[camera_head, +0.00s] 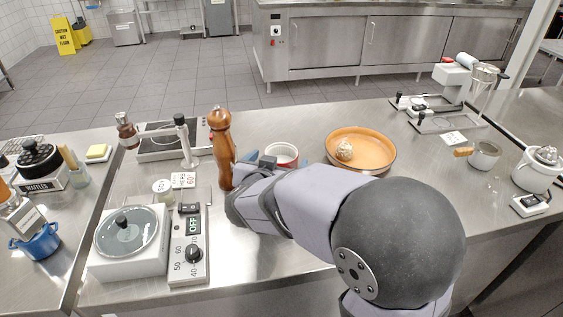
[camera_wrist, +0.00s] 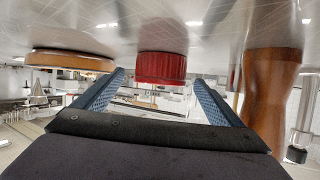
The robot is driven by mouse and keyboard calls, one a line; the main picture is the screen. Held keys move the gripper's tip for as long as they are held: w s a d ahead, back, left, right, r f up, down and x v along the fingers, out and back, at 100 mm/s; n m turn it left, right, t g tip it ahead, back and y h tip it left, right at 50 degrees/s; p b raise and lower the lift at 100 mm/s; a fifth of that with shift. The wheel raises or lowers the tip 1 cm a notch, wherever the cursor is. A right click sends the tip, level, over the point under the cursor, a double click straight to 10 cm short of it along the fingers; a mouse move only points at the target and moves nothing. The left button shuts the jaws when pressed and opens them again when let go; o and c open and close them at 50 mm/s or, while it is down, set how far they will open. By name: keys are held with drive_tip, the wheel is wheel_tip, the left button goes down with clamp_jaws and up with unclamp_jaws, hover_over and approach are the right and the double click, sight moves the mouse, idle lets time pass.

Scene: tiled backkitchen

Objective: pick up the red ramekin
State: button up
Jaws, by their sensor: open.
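The red ramekin (camera_head: 281,148), white inside, stands on the steel counter between the pepper mill and the tan dish. In the wrist view, which is upside down, its ribbed red side (camera_wrist: 162,68) is just beyond the fingertips, between their lines. My gripper (camera_wrist: 158,80) is open and empty, with one blue finger on each side. In the head view my gripper (camera_head: 277,160) is at the ramekin's near side; my wrist hides its lower part. I cannot tell whether the fingers touch it.
A tall wooden pepper mill (camera_head: 221,135) stands close on the left, also in the wrist view (camera_wrist: 268,90). A round tan dish (camera_head: 375,147) holding a pale ball (camera_head: 344,149) is close on the right. A hotplate controller (camera_head: 188,250) stands at the left front. Counter behind the ramekin is clear.

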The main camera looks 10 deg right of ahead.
sight(284, 151)
drive_tip(key=shift+b+x, duration=0.3)
drive_tip(key=shift+x, duration=2)
drive_tip(key=shift+a, duration=0.1)
drive_tip(key=shift+r, duration=0.1)
drive_tip(key=c, duration=1.3)
drive_tip(key=shift+o, duration=0.2)
